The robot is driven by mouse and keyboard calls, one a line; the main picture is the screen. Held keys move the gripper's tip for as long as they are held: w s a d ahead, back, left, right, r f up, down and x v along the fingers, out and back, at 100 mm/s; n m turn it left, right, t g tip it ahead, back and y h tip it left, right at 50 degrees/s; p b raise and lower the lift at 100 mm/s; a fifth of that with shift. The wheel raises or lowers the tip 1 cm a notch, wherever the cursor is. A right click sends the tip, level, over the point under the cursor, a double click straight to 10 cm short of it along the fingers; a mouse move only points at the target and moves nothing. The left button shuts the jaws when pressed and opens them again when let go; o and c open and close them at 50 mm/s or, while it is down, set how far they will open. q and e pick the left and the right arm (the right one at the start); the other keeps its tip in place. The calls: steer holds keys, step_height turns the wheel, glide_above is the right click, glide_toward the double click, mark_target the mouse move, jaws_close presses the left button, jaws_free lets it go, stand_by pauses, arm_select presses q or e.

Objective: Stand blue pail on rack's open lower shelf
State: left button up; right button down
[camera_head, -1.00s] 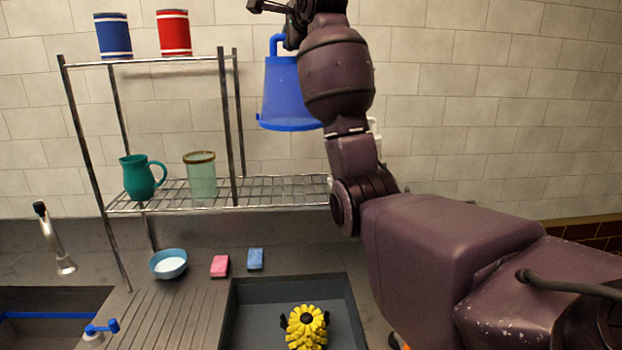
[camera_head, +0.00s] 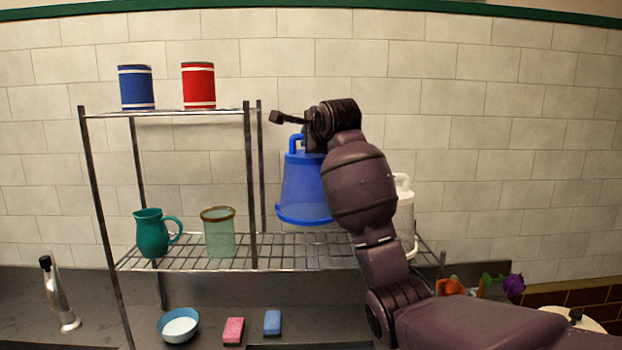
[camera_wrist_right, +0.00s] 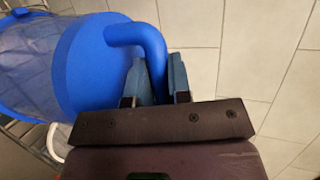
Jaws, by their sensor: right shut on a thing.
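The blue pail (camera_head: 303,187) hangs over the open right part of the rack's lower shelf (camera_head: 300,250), roughly upright, its broad rimmed end down. A small gap seems to show between its lower rim and the wire shelf. In the right wrist view, my right gripper (camera_wrist_right: 158,82) is shut on the pail's blue handle (camera_wrist_right: 138,35); the pail (camera_wrist_right: 90,65) extends to the left. In the head view my right arm covers the pail's right edge and most of the gripper. My left gripper is not in view.
A green pitcher (camera_head: 151,235) and a glass jar (camera_head: 218,238) stand left on the lower shelf. A white vessel (camera_head: 404,215) stands right, partly behind my arm. A rack post (camera_head: 249,190) rises left of the pail. Blue (camera_head: 136,88) and red (camera_head: 198,86) cans stand on top.

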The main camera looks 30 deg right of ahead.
arm_select(q)
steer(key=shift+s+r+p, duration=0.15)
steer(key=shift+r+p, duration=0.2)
steer(key=shift+p, duration=0.15)
arm_select(e)
step_height(320, 180, down, 10)
steer(key=shift+r, duration=0.15)
steer(key=c, duration=1.1)
jaws_free()
steer(key=shift+o, duration=0.2)
arm_select(q)
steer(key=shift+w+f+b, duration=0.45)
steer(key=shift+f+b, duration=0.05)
steer(key=shift+b, duration=0.6)
arm_select(e)
glide_toward(309, 174)
steer(key=w+d, duration=0.1)
steer(key=w+d+f, duration=0.1)
steer(key=w+d, duration=0.1)
steer(key=shift+f, duration=0.3)
